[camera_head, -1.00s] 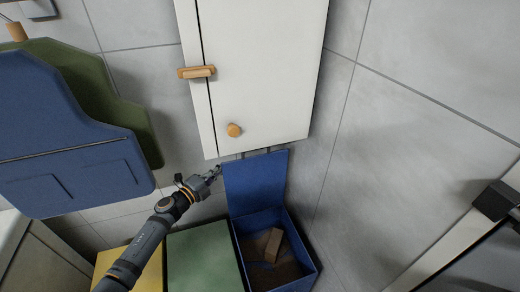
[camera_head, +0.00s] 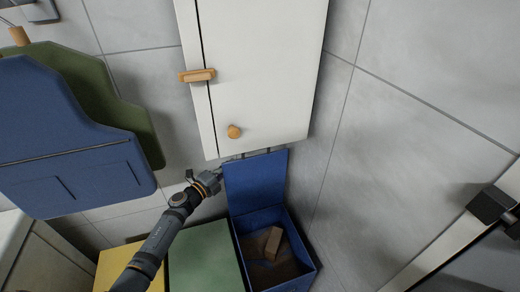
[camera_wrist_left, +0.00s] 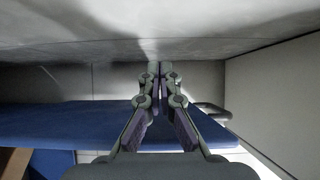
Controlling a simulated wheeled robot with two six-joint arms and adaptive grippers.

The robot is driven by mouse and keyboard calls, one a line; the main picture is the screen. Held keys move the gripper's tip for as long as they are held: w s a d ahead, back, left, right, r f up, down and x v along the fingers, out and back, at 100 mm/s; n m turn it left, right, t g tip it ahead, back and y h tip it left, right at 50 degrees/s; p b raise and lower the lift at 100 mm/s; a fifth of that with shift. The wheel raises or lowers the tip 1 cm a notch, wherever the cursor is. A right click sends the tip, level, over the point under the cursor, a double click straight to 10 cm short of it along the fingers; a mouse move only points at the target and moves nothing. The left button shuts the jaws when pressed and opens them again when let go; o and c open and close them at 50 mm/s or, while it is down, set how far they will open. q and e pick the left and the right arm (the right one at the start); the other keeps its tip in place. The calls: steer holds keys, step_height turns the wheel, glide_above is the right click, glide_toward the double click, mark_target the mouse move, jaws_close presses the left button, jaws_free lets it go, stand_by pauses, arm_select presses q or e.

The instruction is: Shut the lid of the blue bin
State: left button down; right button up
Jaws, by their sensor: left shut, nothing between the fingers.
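The blue bin (camera_head: 313,266) stands on the floor against the wall, with brown pieces inside. Its blue lid (camera_head: 256,180) is open and stands up at the back, under the white cabinet. My left gripper (camera_head: 222,170) is at the lid's upper left edge; its fingertips are partly hidden behind the lid. In the left wrist view the fingers (camera_wrist_left: 160,72) are shut and empty, with the blue lid (camera_wrist_left: 65,118) below and beside them. I cannot tell if they touch it. My right gripper is not in view.
The white cabinet (camera_head: 265,75) hangs close above the lid. Green (camera_head: 203,258) and yellow (camera_head: 113,264) bins stand left of the blue bin. Blue and green aprons (camera_head: 75,150) hang at the left. A black handle (camera_head: 490,205) is at the right.

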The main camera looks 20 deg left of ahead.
mark_target(238, 175)
arm_select(q)
steer(key=shift+s+d+p, duration=0.35)
steer(key=shift+s+d, duration=0.25)
steer(key=shift+s, duration=0.3)
steer(key=shift+s+d+p, duration=0.4)
steer(key=shift+s+d, duration=0.25)
steer(key=shift+s, duration=0.3)
steer(key=shift+s+d+p, duration=0.35)
steer(key=shift+s+d, duration=0.25)
steer(key=shift+s, duration=0.3)
steer(key=shift+s+d+p, duration=0.2)
steer(key=shift+s+d, duration=0.35)
steer(key=shift+s, duration=0.25)
steer(key=shift+s+d+p, duration=0.2)
steer(key=shift+s+d, duration=0.35)
steer(key=shift+s, duration=0.3)
steer(key=shift+s+d+p, duration=0.2)
steer(key=shift+s+d, duration=0.35)
steer(key=shift+s, duration=0.25)
